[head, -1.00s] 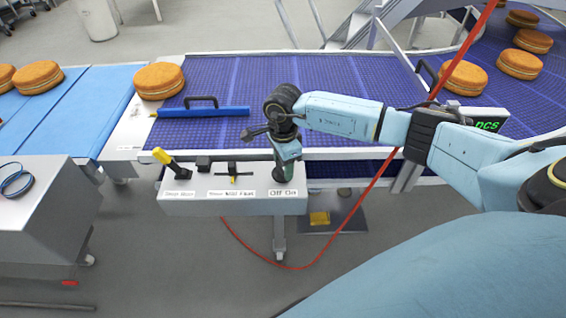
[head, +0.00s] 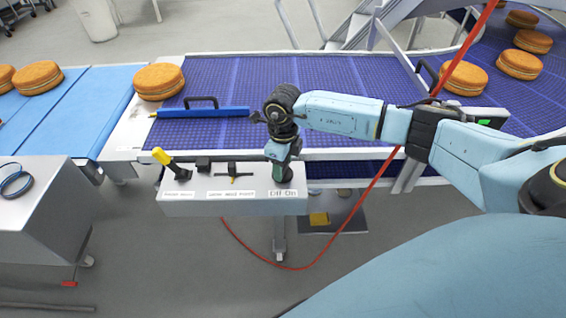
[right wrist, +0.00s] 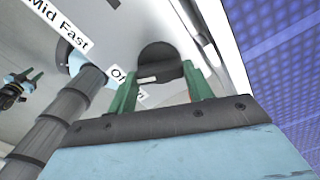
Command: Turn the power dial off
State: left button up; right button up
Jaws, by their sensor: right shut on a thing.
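The power dial (right wrist: 160,68) is a round black knob with a pale mark on it, seen in the right wrist view. It sits on the grey control box (head: 235,207), above the "Off On" label (head: 283,194). My right gripper (head: 281,173) reaches down onto the dial at the box's right end. Its green fingers (right wrist: 160,88) stand on either side of the knob and are shut on it. In the head view the gripper hides most of the dial. My left gripper is not in view.
A yellow-tipped lever (head: 162,157) and a black slider control (head: 233,173) sit on the box's left and middle. Behind is a blue conveyor (head: 330,75) with round filled cakes (head: 159,80). A red cable (head: 375,180) hangs to the right of the box.

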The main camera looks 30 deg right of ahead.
jog(key=shift+m, duration=0.5)
jog(key=o, duration=1)
notch_tip(320, 180, up, 14)
jog(key=shift+f+b, duration=0.25)
jog(key=shift+b, duration=0.05)
